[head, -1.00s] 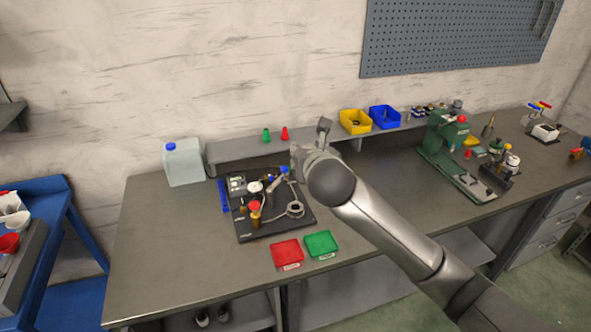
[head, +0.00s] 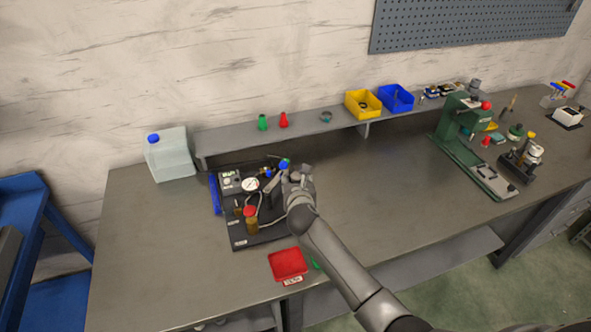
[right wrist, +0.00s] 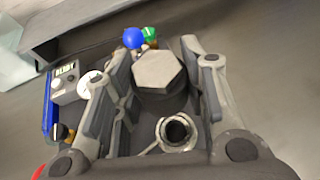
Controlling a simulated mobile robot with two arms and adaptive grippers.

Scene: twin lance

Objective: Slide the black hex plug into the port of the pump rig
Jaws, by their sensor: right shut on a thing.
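The black hex plug (right wrist: 160,72) shows as a grey hexagonal face between the fingers of my right gripper (right wrist: 158,85) in the right wrist view. The gripper is shut on it. In the head view my right gripper (head: 278,184) is over the right side of the pump rig (head: 268,236), a black board with a gauge, a box and a red-capped bottle. A round port with a metallic ring (right wrist: 177,130) shows below the plug in the right wrist view. The plug is apart from it in the picture; its height above the rig is unclear. My left gripper is not in view.
A blue knob (right wrist: 133,38) and a green one (right wrist: 150,33) stand close beyond the plug. A red tray (head: 288,265) lies in front of the rig; my arm mostly hides a green tray. The bench (head: 390,190) right of the rig is clear up to a green press (head: 462,150).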

